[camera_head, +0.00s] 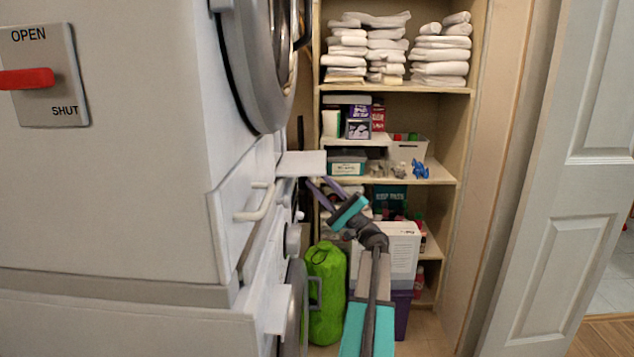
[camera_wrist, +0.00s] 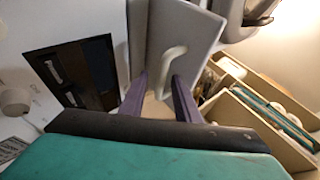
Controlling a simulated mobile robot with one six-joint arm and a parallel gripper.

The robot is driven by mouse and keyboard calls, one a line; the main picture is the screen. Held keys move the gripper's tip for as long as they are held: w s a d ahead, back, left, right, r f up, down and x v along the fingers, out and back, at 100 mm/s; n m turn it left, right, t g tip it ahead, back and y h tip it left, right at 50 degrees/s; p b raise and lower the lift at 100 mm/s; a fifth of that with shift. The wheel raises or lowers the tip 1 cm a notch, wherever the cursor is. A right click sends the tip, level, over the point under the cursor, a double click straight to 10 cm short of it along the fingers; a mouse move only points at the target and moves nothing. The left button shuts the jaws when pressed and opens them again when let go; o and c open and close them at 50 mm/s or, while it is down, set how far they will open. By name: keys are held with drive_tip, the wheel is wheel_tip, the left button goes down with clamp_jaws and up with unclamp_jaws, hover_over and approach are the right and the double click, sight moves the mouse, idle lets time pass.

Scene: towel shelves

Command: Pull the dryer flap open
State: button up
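In the head view, a white flap (camera_head: 302,163) stands out level from the white machine's front, below the round door. In the wrist view, a pale panel (camera_wrist: 190,32), apparently this flap, stands out beside a dark rectangular opening (camera_wrist: 75,70). It carries a white loop handle (camera_wrist: 172,65). My gripper (camera_head: 322,189) is just below the flap in the head view. In the wrist view, my gripper (camera_wrist: 160,85) has its two purple fingers apart, with the handle between them. I cannot tell whether they touch it.
A nearer white panel with a bar handle (camera_head: 258,202) is on the machine's front. Behind my arm, a shelf unit (camera_head: 448,90) holds folded towels (camera_head: 440,55) and boxes. A green bag (camera_head: 325,295) stands on the floor. A white door (camera_head: 555,180) is at right.

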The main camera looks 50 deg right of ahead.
drive_tip(key=a+v, duration=0.1)
drive_tip(key=v, duration=1.1)
drive_tip(key=shift+s+d+f, duration=0.2)
drive_tip(key=shift+s+d, duration=0.1)
drive_tip(key=shift+d, duration=0.15)
